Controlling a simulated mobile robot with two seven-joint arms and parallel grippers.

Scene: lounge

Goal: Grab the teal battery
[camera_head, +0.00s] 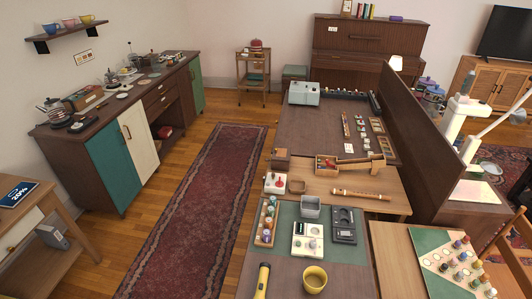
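I cannot single out a teal battery with certainty. On the near table's green mat (346,253), a wooden rack (258,238) holds several small upright cylinders with coloured tops, too small to tell apart. Right of it is a cream device (299,252) with small round items on it, one perhaps teal. A dark grey device (344,234) with slots lies beside that, and a grey open bin (311,207) stands behind.
A wooden flute (361,194) lies behind the mat. A rug (200,215) covers the clear aisle to the left. A board with several coloured pegs (438,262) is at the right.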

